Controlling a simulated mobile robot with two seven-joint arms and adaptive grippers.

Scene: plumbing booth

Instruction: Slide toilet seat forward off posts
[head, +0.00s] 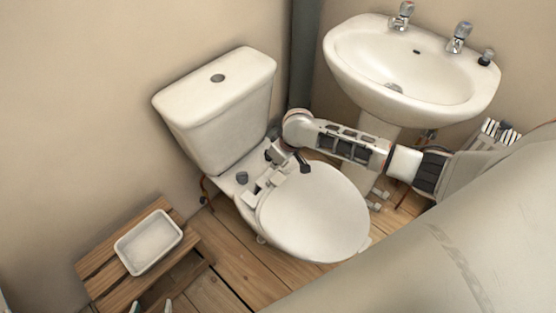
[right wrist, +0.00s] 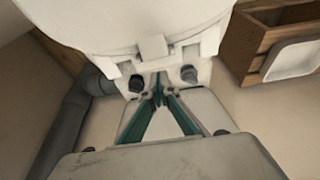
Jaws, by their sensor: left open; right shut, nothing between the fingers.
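The white toilet seat (head: 315,212) lies flat over the bowl in the head view. Its rear hinge blocks (head: 250,198) are in front of the dark posts, with a gap between. One post (head: 241,177) is clear; my right gripper (head: 277,158) partly covers the area of the other. In the right wrist view both posts, one (right wrist: 136,83) and the other (right wrist: 189,74), stand apart from the seat's hinge end (right wrist: 153,48). My right gripper's fingers (right wrist: 159,93) meet between the posts, shut and empty. My left gripper (head: 152,306) is open at the bottom left, mostly out of frame.
The cistern (head: 222,120) stands behind the seat against the wall. A sink (head: 410,75) is at the back right, near my right arm. A wooden stool (head: 105,282) with a white tray (head: 149,242) is at the left. Bare floor (head: 225,262) shows between stool and toilet.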

